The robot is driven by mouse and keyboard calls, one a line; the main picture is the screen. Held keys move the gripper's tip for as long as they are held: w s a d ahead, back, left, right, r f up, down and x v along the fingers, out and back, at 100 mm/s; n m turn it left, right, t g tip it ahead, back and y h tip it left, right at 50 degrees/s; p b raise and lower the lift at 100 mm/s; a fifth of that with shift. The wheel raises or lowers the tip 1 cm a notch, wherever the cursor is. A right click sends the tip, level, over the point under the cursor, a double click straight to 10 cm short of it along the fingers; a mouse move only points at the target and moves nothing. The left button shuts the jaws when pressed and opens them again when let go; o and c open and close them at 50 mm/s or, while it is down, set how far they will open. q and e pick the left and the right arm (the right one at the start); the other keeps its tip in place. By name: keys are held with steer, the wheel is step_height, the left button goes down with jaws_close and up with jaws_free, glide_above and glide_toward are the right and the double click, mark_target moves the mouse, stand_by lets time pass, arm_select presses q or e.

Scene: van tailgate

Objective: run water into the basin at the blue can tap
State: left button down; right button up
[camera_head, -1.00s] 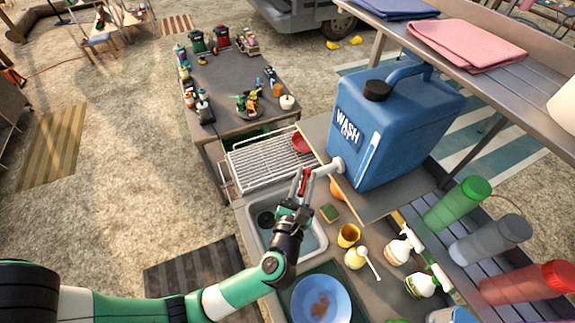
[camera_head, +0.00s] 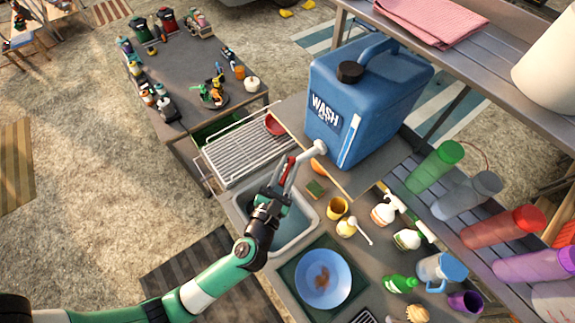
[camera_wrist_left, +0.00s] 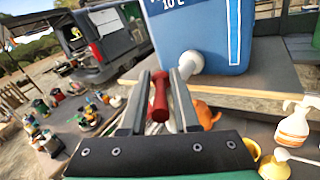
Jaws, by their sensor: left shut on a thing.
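The blue can (camera_head: 385,108), marked WASH, stands on a wooden board; it also shows in the left wrist view (camera_wrist_left: 208,22). Its white spout (camera_head: 311,152) points toward the basin (camera_head: 314,219). The red tap lever (camera_wrist_left: 160,98) is between the fingers of my left gripper (camera_wrist_left: 158,103). In the head view my left gripper (camera_head: 284,174) is shut on that lever, above the basin's far end. My left arm hides part of the basin. The basin's inside looks bluish, and I cannot tell whether water is running. My right gripper is not in view.
A blue bowl (camera_head: 338,283), a yellow cup (camera_head: 337,207) and spray bottles (camera_head: 385,211) crowd the counter.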

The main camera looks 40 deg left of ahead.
arm_select(q)
steer(key=c, duration=0.9)
jaws_free()
steer(key=b+v, duration=0.2)
steer(key=v, duration=0.9)
steer(key=shift+s, duration=0.25)
steer(key=shift+d, duration=0.1)
